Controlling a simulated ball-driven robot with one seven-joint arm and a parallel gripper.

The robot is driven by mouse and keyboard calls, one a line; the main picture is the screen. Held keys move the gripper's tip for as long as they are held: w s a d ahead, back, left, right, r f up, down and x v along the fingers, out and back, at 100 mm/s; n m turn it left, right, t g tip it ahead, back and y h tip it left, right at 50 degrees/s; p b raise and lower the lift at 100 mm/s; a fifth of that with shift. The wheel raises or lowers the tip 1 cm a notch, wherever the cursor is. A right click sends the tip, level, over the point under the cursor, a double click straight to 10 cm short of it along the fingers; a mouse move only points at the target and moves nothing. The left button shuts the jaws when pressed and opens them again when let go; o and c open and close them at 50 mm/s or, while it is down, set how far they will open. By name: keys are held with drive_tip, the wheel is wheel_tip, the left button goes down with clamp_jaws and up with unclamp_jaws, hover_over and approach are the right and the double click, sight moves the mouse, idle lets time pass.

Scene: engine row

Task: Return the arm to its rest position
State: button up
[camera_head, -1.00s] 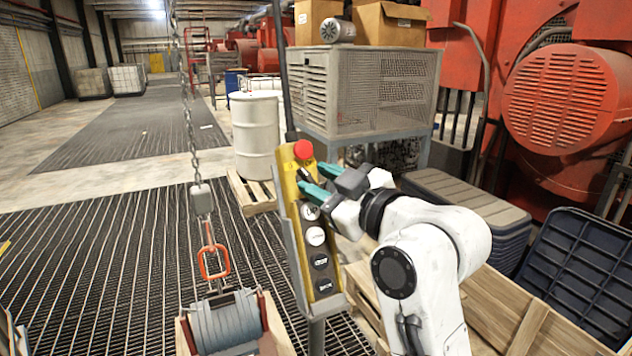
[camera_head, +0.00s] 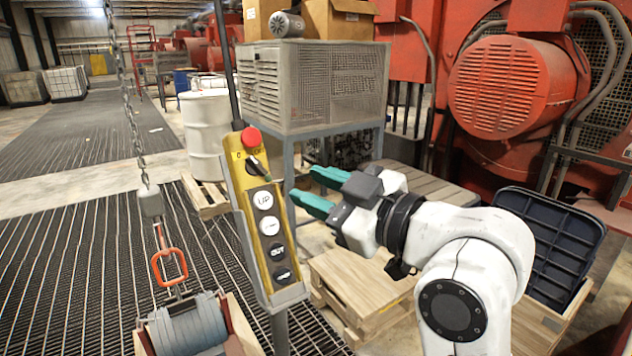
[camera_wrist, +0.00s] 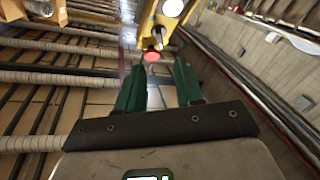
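My gripper (camera_head: 310,192) is in the middle of the head view, its two green fingers apart and nothing between them. The fingers point left toward the yellow control pendant (camera_head: 240,180), with a visible gap in the picture. The pendant has a red button (camera_head: 251,137), a black switch below it and several round buttons. In the wrist view, the gripper (camera_wrist: 157,85) shows its green fingers spread, with the red button (camera_wrist: 151,57) and part of the yellow pendant (camera_wrist: 163,30) beyond the tips.
A chain with an orange hook (camera_head: 169,266) hangs left of the pendant, over a crate holding a grey coil (camera_head: 188,325). A wooden crate (camera_head: 365,285) and a dark blue bin (camera_head: 550,240) stand near my arm. A metal cage (camera_head: 312,85) is behind. Open grating lies left.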

drive_tip(key=s+d+f+m+g+h, duration=0.1)
drive_tip(key=s+d+f+m+h, duration=0.3)
drive_tip(key=f, duration=0.6)
drive_tip(key=s+d+f+m+g+h, duration=0.1)
drive_tip(key=d+f+m, duration=0.1)
drive_tip(key=d+f, duration=0.6)
drive_tip(key=s+d+f+m+g+h, duration=0.2)
drive_tip(key=s+f+m+h, duration=0.1)
drive_tip(key=f, duration=1)
drive_tip(key=s+d+f+m+g+h, duration=0.1)
drive_tip(key=s+d+f, duration=0.3)
drive_tip(key=s, duration=0.5)
drive_tip(key=s+d+f+m+g+h, duration=0.2)
drive_tip(key=s+d+f+m+g, duration=0.1)
drive_tip(key=s+d+f, duration=0.2)
drive_tip(key=s+d+f+m+g+h, duration=0.2)
drive_tip(key=s+f, duration=0.5)
drive_tip(key=s, duration=0.5)
drive_tip(key=shift+s+d+f+m+g, duration=0.25)
drive_tip(key=shift+d+g, duration=0.25)
drive_tip(key=shift+d, duration=0.75)
